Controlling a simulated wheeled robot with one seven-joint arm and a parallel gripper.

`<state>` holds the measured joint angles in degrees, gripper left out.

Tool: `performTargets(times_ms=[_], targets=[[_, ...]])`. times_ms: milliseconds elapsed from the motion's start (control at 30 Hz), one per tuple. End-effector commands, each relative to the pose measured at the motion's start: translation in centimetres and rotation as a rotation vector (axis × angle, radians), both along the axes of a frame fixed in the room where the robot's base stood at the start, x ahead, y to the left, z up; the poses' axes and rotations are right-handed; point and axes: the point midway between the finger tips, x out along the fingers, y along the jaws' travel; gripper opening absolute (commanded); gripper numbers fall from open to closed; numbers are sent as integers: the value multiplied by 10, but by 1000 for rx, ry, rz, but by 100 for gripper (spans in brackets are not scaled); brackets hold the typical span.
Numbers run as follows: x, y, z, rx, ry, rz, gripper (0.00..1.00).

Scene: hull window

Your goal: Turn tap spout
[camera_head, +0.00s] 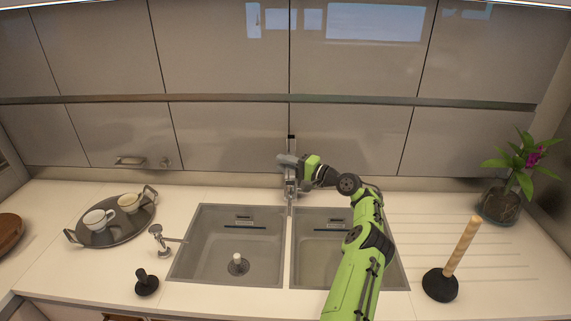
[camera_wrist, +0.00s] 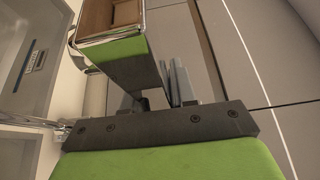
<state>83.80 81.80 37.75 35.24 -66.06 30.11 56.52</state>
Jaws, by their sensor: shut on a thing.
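The chrome tap (camera_head: 290,186) stands upright behind the divide between the two sink basins. My gripper (camera_head: 286,160) is at the upper part of the tap, reaching in from the right. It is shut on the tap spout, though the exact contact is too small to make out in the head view. In the wrist view, shiny chrome of the tap (camera_wrist: 78,40) shows at upper left, close to my gripper, and the grey fingers lie near the middle. The spout is largely hidden by my gripper in the head view.
The left basin (camera_head: 210,245) holds a white-handled item. A tray (camera_head: 115,235) with two cups is at left. A soap dispenser (camera_head: 158,238) and a black stopper (camera_head: 146,283) stand left of the sink. A plunger (camera_head: 440,285) and a flower vase (camera_head: 500,203) stand at right. Cabinets rise behind.

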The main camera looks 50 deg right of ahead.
Motion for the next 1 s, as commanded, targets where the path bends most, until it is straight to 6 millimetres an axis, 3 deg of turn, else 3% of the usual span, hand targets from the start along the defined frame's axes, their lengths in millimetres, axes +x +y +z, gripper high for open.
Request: performTargets(times_ms=[100, 133, 267, 533, 633, 1000], targets=[[2, 3, 1, -1, -2, 7, 0], [2, 3, 1, -1, -2, 7, 29], [2, 2, 1, -1, -2, 5, 47], [-1, 1, 0, -1, -1, 2, 47], [-13, -2, 0, 0, -1, -1, 47], [-113, -13, -1, 0, -4, -1, 47]])
